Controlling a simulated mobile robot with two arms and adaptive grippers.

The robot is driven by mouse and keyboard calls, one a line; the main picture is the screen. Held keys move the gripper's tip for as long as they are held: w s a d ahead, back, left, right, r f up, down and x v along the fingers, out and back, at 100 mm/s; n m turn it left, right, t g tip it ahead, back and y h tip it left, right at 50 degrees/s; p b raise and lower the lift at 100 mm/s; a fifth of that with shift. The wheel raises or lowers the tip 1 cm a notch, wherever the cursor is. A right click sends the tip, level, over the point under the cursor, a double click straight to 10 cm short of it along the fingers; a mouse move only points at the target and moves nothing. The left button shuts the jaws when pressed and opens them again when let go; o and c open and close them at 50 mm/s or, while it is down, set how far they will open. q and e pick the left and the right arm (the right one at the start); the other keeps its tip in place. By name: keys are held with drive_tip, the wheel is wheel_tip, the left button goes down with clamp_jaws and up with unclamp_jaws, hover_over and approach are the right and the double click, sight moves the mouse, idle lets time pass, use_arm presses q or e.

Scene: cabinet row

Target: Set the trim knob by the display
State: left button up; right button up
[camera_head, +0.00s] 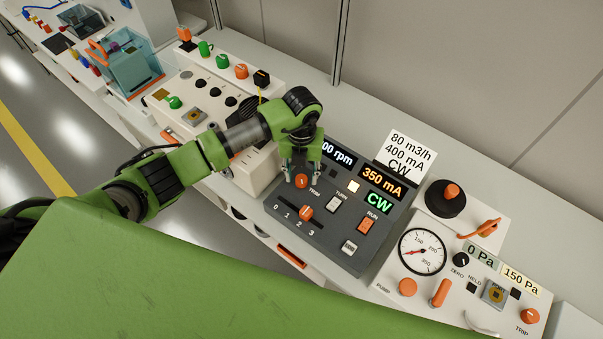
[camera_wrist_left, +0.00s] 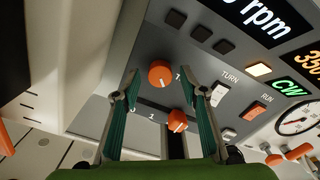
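The orange trim knob (camera_head: 301,181) sits on the dark grey panel (camera_head: 347,243), at the left of its buttons. In the left wrist view the knob (camera_wrist_left: 161,74) has a pale pointer line and lies between and just beyond the fingertips. My left gripper (camera_head: 302,174) is open over it, one finger on each side; I cannot tell whether they touch it. The rpm display (camera_head: 338,154) is partly covered by my arm, leaving "00 rpm" readable. The mA display (camera_head: 382,182) reads "350 mA", and the display below it (camera_head: 379,203) reads "CW". My right gripper is out of view.
An orange slider (camera_head: 306,213) on a 0 to 3 scale, a TURN switch (camera_head: 333,204) and an orange RUN switch (camera_head: 367,224) lie close by. A gauge panel (camera_head: 405,278) stands to the right.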

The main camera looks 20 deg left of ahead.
use_arm(q)
drive_tip(key=shift+f, duration=0.7)
drive_tip(key=c, duration=1.1)
drive_tip(key=m+b, duration=0.4)
drive_tip(key=shift+f+m+b, duration=0.2)
drive_tip(key=shift+m+b, duration=0.1)
drive_tip(key=shift+m, duration=0.1)
drive_tip(key=shift+r+m+b, duration=0.2)
drive_tip(key=shift+m+b, duration=1.7)
drive_tip(key=shift+m, duration=0.2)
drive_tip(key=shift+r, duration=0.1)
